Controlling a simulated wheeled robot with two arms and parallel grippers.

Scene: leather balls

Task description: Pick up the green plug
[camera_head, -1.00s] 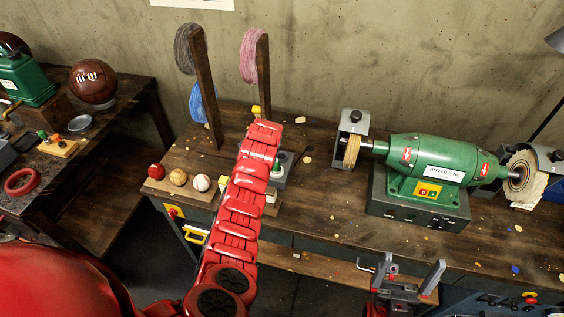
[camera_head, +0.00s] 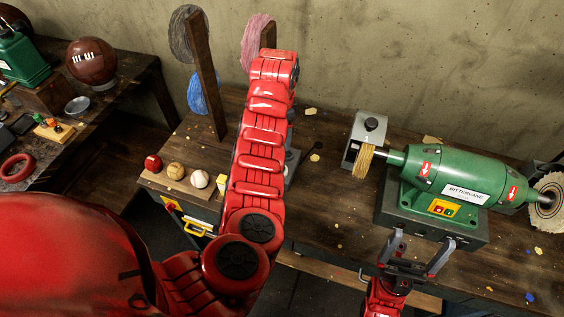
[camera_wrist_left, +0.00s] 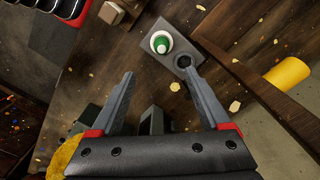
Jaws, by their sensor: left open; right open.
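The green plug (camera_wrist_left: 161,42) has a pale rim and sits upright in a grey block (camera_wrist_left: 170,28), seen from above in the left wrist view. Beside it on the block is a dark round socket, partly behind a finger. My left gripper (camera_wrist_left: 157,76) is open and empty, its fingertips on either side of and short of the plug. In the head view my red left arm hides the plug and the left gripper; only an edge of the grey block (camera_head: 292,166) shows. My right gripper (camera_head: 423,240) is open and empty at the bench's front edge, before the green machine.
The green buffing machine (camera_head: 455,178) stands right on the workbench (camera_head: 325,200). Several balls sit on a wooden board (camera_head: 178,190) at left. A wooden post (camera_head: 210,90) rises behind. In the left wrist view a yellow cylinder (camera_wrist_left: 287,72) lies right.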

